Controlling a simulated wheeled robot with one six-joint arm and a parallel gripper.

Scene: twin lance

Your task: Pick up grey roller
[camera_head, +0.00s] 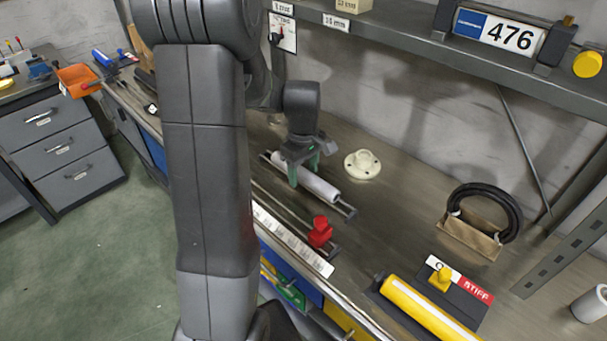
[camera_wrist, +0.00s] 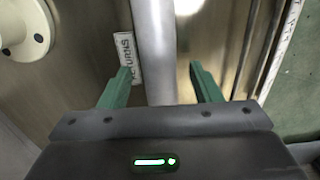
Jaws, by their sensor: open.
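The grey roller (camera_head: 319,188) lies on a rack on the workbench, in the middle of the head view. In the wrist view the grey roller (camera_wrist: 156,50) runs away from my gripper as a pale upright bar. My gripper (camera_head: 302,172) is over the roller, with its green fingers pointing down. In the wrist view my gripper (camera_wrist: 161,78) is open, with one finger on each side of the roller. The roller's near end is hidden behind the gripper body. I cannot tell how far down the fingers reach beside it.
A cream flanged knob (camera_head: 362,164) stands just right of the roller. A red knob (camera_head: 320,232) is in front of it. A yellow roller (camera_head: 426,309) and a black coil (camera_head: 488,207) are further right. A shelf (camera_head: 395,36) overhangs the back. Bare bench lies between knob and coil.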

